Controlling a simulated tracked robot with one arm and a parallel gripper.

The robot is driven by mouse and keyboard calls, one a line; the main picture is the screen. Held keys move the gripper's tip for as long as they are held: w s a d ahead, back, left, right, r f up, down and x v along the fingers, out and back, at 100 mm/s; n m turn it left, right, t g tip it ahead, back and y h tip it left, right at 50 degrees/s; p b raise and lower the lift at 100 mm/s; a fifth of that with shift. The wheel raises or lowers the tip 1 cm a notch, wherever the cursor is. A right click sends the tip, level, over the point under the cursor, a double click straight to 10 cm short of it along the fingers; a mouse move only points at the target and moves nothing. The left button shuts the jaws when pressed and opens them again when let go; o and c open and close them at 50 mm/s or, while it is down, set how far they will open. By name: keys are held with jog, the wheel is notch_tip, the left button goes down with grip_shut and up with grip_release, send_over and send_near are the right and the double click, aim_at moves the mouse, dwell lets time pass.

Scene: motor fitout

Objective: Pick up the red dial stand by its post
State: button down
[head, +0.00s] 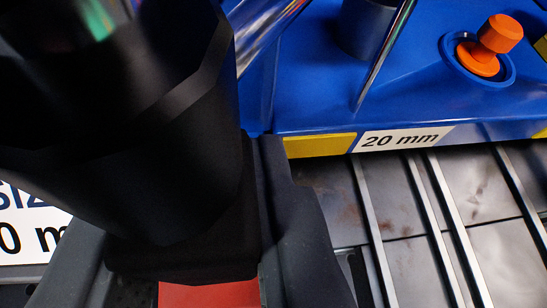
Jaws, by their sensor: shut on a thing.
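My gripper (188,262) fills the lower left of the head view, with one dark finger on each side. It is shut on a wide, dark, faceted body (150,170) between the fingers, which looks like the post of the red dial stand. A red patch (210,294), seemingly part of the stand, shows at the bottom edge between the fingers. The dark body hides most of the stand, and I cannot see its dial or whether its base touches anything.
A blue machine body (310,90) with an orange knob (497,33) stands at the upper right. It carries a yellow strip (320,145) and a "20 mm" label (402,138). Grey plates with metal rails (430,230) lie before it. A white lettered sign (25,230) shows at left.

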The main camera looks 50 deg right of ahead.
jog(key=shift+w+r, duration=0.1)
jog(key=shift+r, duration=0.5)
jog(key=shift+a, duration=0.15)
jog(key=shift+s+a+b, duration=0.7)
jog(key=shift+s+a, duration=0.55)
jog(key=shift+s, duration=0.3)
jog(key=s+a, duration=0.1)
jog(key=s+a+b, duration=0.1)
jog(key=s, duration=0.1)
jog(key=shift+a, duration=0.1)
jog(key=shift+r, duration=0.1)
jog(key=s+a+r, duration=0.1)
jog(key=r, duration=0.1)
jog(key=s+a+r, duration=0.1)
jog(key=s+r, duration=0.1)
jog(key=shift+s+a, duration=0.1)
jog(key=shift+a, duration=0.1)
